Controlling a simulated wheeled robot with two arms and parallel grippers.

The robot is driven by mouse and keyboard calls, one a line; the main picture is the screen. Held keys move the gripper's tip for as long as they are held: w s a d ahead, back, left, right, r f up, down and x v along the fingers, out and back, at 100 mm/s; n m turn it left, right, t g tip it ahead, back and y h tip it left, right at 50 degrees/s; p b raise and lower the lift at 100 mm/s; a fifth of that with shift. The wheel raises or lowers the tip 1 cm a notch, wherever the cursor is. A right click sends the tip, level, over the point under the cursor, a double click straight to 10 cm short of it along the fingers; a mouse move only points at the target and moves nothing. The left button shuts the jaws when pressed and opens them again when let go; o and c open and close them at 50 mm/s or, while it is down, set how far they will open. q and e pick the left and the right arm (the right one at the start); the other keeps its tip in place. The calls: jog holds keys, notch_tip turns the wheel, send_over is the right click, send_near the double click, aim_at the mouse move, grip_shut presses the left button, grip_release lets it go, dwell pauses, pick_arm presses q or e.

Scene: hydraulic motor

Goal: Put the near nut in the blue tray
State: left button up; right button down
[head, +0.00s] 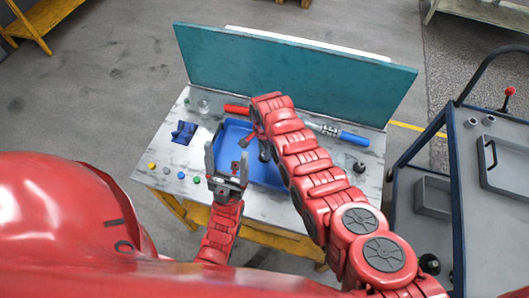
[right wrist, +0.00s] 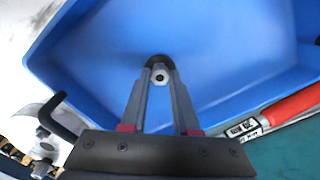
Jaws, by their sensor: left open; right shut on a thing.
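The blue tray (head: 237,127) lies on the table, partly hidden behind my two arms. In the right wrist view the tray (right wrist: 225,45) fills most of the picture. My right gripper (right wrist: 159,70) is shut on a small grey nut (right wrist: 159,77) with a dark hole, and holds it over the tray. In the head view my right gripper (head: 264,147) is over the tray and the nut cannot be made out. My left gripper (head: 227,154) is open and empty at the tray's near left side.
A teal panel (head: 290,65) stands along the table's back edge. A dark blue item (head: 184,132) and several small coloured pieces (head: 181,175) lie left. A grey cart (head: 460,170) stands right.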

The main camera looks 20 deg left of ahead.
jog(key=shift+f, duration=0.15)
jog(key=c, duration=0.7)
grip_release()
jog(key=shift+o, duration=0.2)
jog(key=shift+r, duration=0.35)
notch_tip(320, 180, up, 12)
jog(key=shift+b, duration=0.45)
